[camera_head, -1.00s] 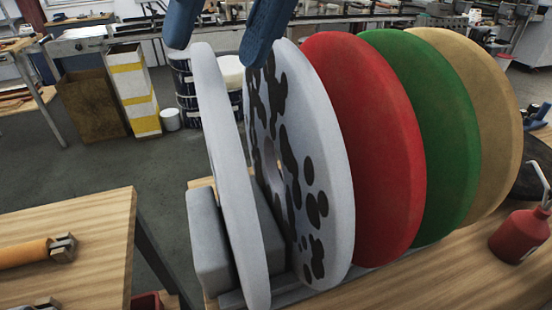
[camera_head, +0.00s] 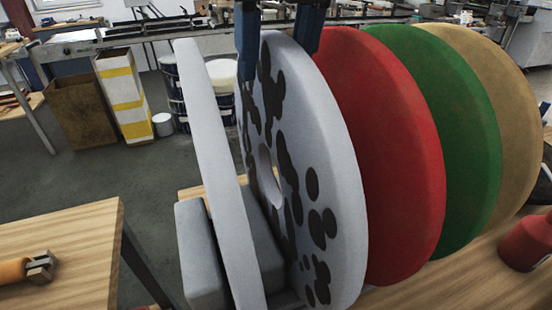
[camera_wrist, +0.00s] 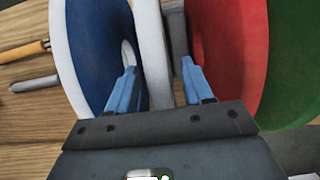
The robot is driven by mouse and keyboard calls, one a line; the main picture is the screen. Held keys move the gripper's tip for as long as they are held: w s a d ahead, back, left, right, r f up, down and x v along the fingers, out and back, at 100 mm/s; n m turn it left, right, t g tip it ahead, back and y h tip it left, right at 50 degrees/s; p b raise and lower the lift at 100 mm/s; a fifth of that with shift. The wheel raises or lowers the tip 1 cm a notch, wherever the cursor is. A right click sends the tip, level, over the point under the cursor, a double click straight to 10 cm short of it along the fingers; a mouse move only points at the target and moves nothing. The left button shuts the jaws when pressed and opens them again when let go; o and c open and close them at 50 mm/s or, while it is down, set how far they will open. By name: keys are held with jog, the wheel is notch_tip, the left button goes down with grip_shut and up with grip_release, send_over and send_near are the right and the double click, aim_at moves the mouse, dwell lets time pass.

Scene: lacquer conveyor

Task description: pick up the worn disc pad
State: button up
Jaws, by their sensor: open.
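The spotted pale disc (camera_head: 318,120), white-grey with dark blotches and a centre hole, looks like the worn pad. It stands on edge second from the left in a row of discs. My gripper (camera_head: 278,62) is open, with one blue finger on each side of its upper rim. In the wrist view my gripper (camera_wrist: 160,64) has the pale rim (camera_wrist: 153,60) between its fingers, with a visible gap on the right side. Whether the left finger touches is unclear. The right finger is partly hidden behind the disc in the head view.
A thin white-edged disc (camera_head: 215,150) leans at left; a blue face with a white rim (camera_wrist: 92,50) shows left in the wrist view. Red (camera_head: 385,150), green (camera_head: 450,130) and tan (camera_head: 505,120) discs stand close at right.

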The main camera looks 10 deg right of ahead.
jog(key=shift+x, duration=0.95)
grip_shut()
